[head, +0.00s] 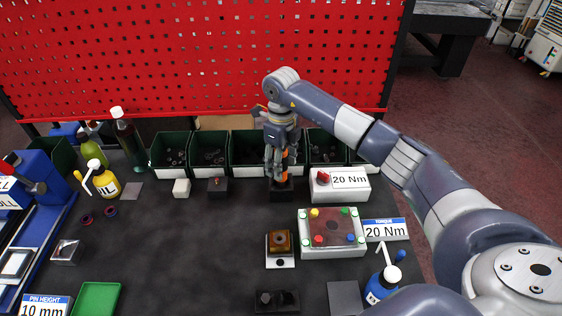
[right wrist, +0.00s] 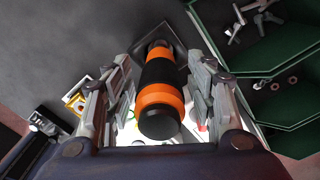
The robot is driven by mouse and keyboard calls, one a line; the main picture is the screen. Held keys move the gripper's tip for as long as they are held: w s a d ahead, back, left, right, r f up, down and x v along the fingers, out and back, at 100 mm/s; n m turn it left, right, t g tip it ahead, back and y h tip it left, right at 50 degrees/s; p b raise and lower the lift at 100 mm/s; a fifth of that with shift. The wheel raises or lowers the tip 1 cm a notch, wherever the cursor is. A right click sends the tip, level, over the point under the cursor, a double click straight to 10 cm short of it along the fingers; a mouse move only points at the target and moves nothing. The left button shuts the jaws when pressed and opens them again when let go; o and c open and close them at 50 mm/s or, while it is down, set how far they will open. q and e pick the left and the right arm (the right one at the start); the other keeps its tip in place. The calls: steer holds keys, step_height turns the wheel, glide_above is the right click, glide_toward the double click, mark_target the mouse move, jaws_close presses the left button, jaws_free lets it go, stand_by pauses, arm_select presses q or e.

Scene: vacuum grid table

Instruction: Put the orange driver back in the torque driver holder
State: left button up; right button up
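The orange driver (head: 285,162), with black bands, stands upright at the black torque driver holder (head: 281,192) near the back bins. In the right wrist view the driver (right wrist: 160,100) points away from me, its far end at the dark square holder (right wrist: 172,37). My right gripper (head: 277,158) is around the driver from above. In the right wrist view its fingers (right wrist: 160,85) are on both sides of the driver, with narrow gaps showing, so it looks open. How deep the driver sits in the holder is hidden. My left gripper is not in view.
Green bins (head: 247,167) line the back below the red pegboard (head: 190,55). A white 20 Nm box (head: 350,192) stands right of the holder, with a plate fixture (head: 336,249) in front. A bottle (head: 127,145) stands at left. The table's middle (head: 180,240) is clear.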

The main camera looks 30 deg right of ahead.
steer(key=shift+r, duration=0.1)
step_height(320, 180, up, 11)
steer(key=b, duration=0.3)
steer(key=shift+w+b, duration=0.1)
steer(key=shift+b, duration=0.25)
steer(key=shift+r, duration=0.55)
